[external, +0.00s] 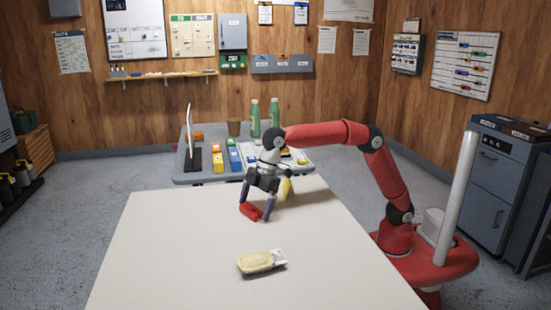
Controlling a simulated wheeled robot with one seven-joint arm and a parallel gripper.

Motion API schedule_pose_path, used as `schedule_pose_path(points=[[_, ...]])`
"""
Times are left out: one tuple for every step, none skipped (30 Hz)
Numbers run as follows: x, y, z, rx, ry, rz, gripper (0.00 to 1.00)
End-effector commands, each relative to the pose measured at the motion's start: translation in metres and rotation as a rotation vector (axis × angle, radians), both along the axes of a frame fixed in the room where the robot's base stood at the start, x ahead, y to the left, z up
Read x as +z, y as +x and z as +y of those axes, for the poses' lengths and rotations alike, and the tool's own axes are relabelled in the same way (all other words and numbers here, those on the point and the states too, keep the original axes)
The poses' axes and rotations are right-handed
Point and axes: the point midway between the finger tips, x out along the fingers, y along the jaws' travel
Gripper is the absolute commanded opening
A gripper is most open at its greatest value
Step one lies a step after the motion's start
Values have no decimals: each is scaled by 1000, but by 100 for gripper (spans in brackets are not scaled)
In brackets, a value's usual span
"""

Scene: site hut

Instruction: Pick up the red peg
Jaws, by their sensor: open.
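A red piece (250,211), which looks like the red peg, lies at the far part of the pale table (150,250). My gripper (254,210) points down over it from the far side, with its fingers spread and the red piece between or just beside the fingertips. The gripper is open. From this view I cannot tell whether a finger touches the piece. The fingers hide some of its edges, so its full shape is unclear.
A yellow item (286,188) stands just behind my gripper. A cream block with a white tag (257,262) lies nearer on the table. A second table (196,181) behind holds a screen, coloured boxes and green bottles (274,113). The table's left side is clear.

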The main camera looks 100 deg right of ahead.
Motion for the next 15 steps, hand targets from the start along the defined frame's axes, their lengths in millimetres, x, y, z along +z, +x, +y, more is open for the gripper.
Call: schedule_pose_path(points=[[0, 0, 0, 0, 0, 0, 97], [0, 0, 0, 0, 0, 0, 93], [0, 0, 0, 0, 0, 0, 88], [0, 0, 0, 0, 0, 0, 84], [0, 0, 0, 0, 0, 0, 80], [0, 0, 0, 0, 0, 0, 75], [0, 0, 0, 0, 0, 0, 71], [0, 0, 0, 0, 0, 0, 67], [1, 0, 0, 0, 0, 0, 62], [1, 0, 0, 0, 0, 0, 58], [1, 0, 0, 0, 0, 0, 55], [1, 0, 0, 0, 0, 0, 55], [1, 0, 0, 0, 0, 0, 55], [1, 0, 0, 0, 0, 0, 55], [1, 0, 0, 0, 0, 0, 55]])
